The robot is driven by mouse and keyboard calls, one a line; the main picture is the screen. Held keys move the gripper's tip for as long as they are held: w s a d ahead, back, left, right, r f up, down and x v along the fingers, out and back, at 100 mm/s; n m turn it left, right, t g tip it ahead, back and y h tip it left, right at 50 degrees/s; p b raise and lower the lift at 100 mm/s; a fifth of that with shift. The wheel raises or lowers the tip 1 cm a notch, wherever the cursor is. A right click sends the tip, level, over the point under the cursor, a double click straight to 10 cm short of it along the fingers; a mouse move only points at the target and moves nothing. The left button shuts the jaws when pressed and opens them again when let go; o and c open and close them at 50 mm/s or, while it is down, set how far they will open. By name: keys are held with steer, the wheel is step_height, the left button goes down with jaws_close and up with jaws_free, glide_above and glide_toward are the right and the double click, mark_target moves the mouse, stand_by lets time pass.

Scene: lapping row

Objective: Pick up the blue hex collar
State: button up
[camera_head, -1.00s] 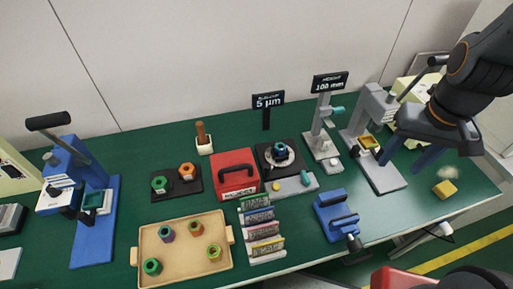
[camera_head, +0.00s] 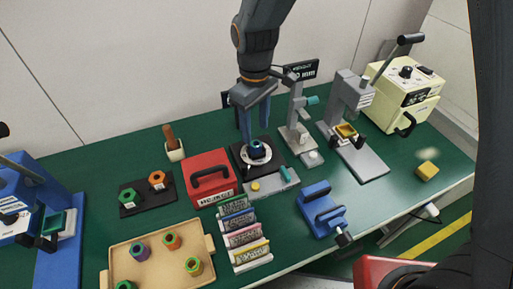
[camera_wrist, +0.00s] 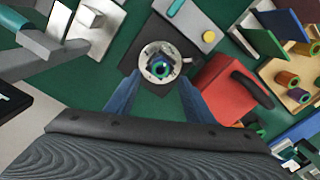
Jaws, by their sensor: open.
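The blue hex collar (camera_head: 257,148) sits on a round pale disc at the middle of a black square stand (camera_head: 240,164). In the wrist view the collar (camera_wrist: 160,68) shows from above with a teal rim, on the pale disc just beyond the fingertips. My gripper (camera_head: 254,122) is open and empty, with its blue fingers pointing down above and behind the stand. In the wrist view my gripper (camera_wrist: 158,86) has its fingers to either side, short of the collar and apart from it.
A red box (camera_head: 211,185) with a black handle stands left of the stand. A grey gauge stand (camera_head: 299,130) rises close on the right. A tan tray (camera_head: 207,240) holds other collars.

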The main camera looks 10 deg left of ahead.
mark_target(256, 140)
steer(key=shift+s+d+f+p, duration=0.1)
steer(key=shift+f+p, duration=0.35)
steer(key=shift+f, duration=1)
steer(key=shift+s+d+f+p, duration=0.1)
steer(key=shift+f+p, duration=0.3)
steer(key=shift+f, duration=1)
steer(key=shift+w, duration=0.1)
steer(key=c, duration=1.1)
